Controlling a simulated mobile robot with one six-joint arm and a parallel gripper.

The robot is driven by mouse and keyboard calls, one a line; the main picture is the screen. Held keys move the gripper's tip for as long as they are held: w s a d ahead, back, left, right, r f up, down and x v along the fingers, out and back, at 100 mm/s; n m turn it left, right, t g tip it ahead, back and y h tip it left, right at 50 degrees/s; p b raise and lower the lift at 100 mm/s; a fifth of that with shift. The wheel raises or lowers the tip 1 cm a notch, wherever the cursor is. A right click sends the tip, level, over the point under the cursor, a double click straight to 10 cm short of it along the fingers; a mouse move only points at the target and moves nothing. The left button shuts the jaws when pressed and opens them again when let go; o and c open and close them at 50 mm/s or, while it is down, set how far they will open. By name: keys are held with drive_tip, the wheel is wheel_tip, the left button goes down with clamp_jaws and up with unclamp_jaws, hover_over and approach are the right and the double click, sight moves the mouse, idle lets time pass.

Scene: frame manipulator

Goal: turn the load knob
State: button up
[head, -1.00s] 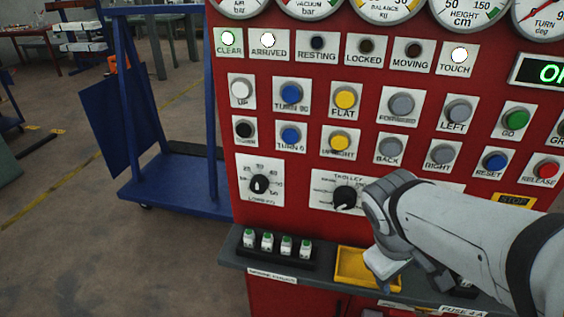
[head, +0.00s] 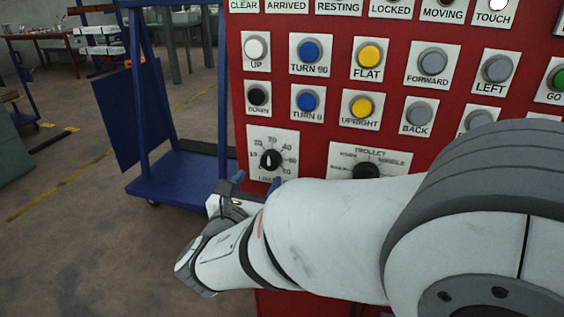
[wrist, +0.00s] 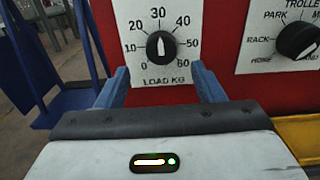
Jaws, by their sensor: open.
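The load knob (head: 271,160) is a black dial on a white plate marked 0 to 60, low on the left of the red panel. In the wrist view the load knob (wrist: 161,46) is straight ahead, its white mark pointing up near 30. My gripper (head: 256,183) is just below and in front of the plate in the head view. In the wrist view my gripper (wrist: 162,85) is open, its two blue fingers apart on either side of the knob's lower plate. Nothing is between the fingers, and they appear short of the knob.
The trolley knob (head: 366,171) is to the right; it also shows in the wrist view (wrist: 298,41). Rows of push buttons, such as the upright button (head: 361,107), sit above. A blue cart (head: 180,185) stands left of the panel. My arm hides the shelf below.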

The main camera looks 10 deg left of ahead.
sight(269, 165)
drive_tip(key=w, duration=0.6)
drive_tip(key=shift+d, duration=0.3)
drive_tip(key=shift+c, duration=0.2)
drive_tip(key=shift+f, duration=0.1)
drive_tip(key=c, duration=0.9)
